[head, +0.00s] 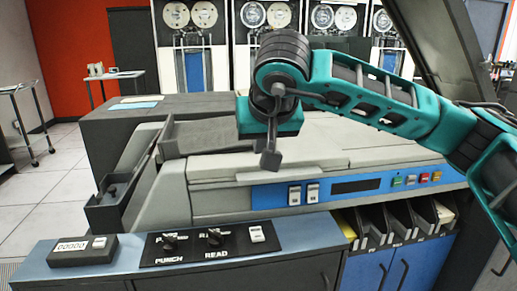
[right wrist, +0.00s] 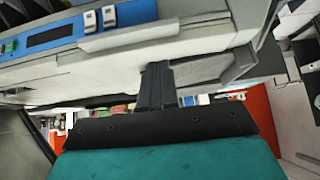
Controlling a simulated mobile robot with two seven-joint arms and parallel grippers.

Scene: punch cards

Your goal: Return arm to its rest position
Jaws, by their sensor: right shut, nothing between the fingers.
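My right arm comes in from the right of the head view, teal and dark grey. Its gripper (head: 270,160) points down in front of the top of the grey card machine (head: 330,150). The fingers are together with nothing between them. In the right wrist view the shut fingers (right wrist: 157,78) show in the middle, above the teal and black gripper body, with the machine's blue panel (right wrist: 50,38) at the upper left. My left gripper is in neither view.
A blue-grey counter (head: 300,236) carries a black PUNCH/READ panel (head: 205,242) and a small counter box (head: 82,251). An empty dark tray (head: 118,198) is at the machine's left. Card slots (head: 400,221) are at the lower right. Tape cabinets stand behind. Open floor lies at left.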

